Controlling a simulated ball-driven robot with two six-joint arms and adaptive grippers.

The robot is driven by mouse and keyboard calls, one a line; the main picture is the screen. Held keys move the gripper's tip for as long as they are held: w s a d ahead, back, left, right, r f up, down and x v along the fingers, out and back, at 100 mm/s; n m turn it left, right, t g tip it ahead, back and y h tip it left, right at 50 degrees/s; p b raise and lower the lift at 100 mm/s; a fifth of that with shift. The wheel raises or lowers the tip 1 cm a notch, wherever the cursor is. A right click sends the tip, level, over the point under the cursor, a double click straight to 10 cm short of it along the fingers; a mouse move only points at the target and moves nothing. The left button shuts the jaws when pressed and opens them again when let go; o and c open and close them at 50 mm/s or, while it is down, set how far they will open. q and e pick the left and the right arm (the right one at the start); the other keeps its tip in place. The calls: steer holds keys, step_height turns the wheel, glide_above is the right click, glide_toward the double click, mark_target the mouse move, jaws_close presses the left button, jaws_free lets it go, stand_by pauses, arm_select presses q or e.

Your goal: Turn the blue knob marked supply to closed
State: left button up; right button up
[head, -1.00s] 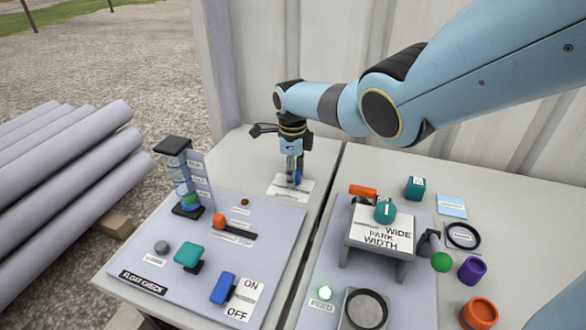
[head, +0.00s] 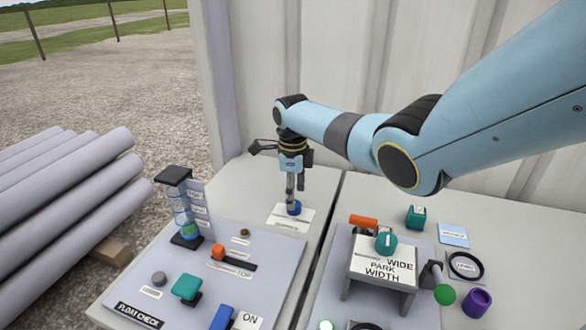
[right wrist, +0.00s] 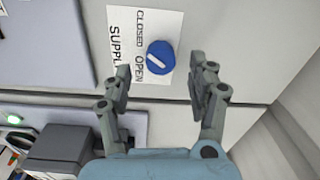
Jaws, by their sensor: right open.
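The blue knob (head: 294,208) sits on a white label plate (head: 277,221) at the back of the left table. In the right wrist view the knob (right wrist: 161,57) has a slanted white mark and stands beside the words CLOSED, OPEN and SUPPLY on the plate (right wrist: 118,17). I cannot tell which end of the mark is the pointer. My right gripper (head: 293,195) points down over the knob. In the right wrist view its open fingers (right wrist: 166,72) are apart on both sides of the knob, with nothing between them held. My left gripper is not in view.
A grey float check panel (head: 215,262) with a clear column (head: 183,212) lies in front of the plate. A gap separates it from the right table, with a park width stand (head: 383,265), a purple cup (head: 477,302) and a ring (head: 466,265). A corrugated wall (head: 330,60) stands behind.

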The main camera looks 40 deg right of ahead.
step_height(320, 180, up, 8)
steer(key=shift+r, duration=0.25)
stand_by(0.5)
